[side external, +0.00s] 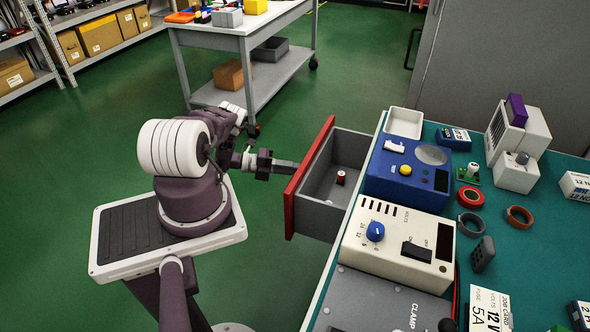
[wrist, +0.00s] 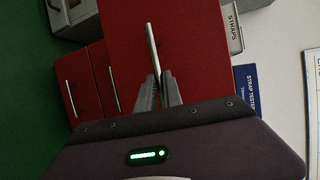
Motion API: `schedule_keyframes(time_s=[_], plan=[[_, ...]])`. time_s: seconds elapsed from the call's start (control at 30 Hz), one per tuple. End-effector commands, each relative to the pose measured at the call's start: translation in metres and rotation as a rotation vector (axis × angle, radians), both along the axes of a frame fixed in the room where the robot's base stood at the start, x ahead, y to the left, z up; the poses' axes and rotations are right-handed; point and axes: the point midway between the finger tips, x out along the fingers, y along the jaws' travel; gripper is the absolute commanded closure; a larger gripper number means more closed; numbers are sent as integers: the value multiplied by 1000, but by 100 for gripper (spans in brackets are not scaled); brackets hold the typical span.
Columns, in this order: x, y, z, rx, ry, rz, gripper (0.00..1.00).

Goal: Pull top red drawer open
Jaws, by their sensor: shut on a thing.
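The top red drawer (side external: 308,178) stands pulled well out from under the teal bench top in the side external view. Its grey inside is exposed, with a small dark red spool (side external: 340,178) and a small white piece in it. My gripper (side external: 291,168) is at the drawer's red front. In the wrist view the red front (wrist: 188,50) fills the upper middle, and my gripper (wrist: 159,88) is shut on its upright silver bar handle (wrist: 152,48). The fingers hide the handle's lower end.
Other red drawer fronts (wrist: 83,85) with silver handles show at left in the wrist view. The bench (side external: 485,252) carries a blue tester (side external: 405,165), a cream power supply (side external: 395,240), and tape rolls. A grey cart (side external: 245,50) stands behind. Green floor is clear around the drawer.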

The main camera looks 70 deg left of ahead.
Motion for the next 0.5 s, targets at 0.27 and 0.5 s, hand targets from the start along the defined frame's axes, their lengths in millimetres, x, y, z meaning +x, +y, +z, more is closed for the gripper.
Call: schedule_keyframes(time_s=[0.27,0.5], plan=[[0,0,1,0,-2,1,68],[-5,2,1,0,-1,0,68]])
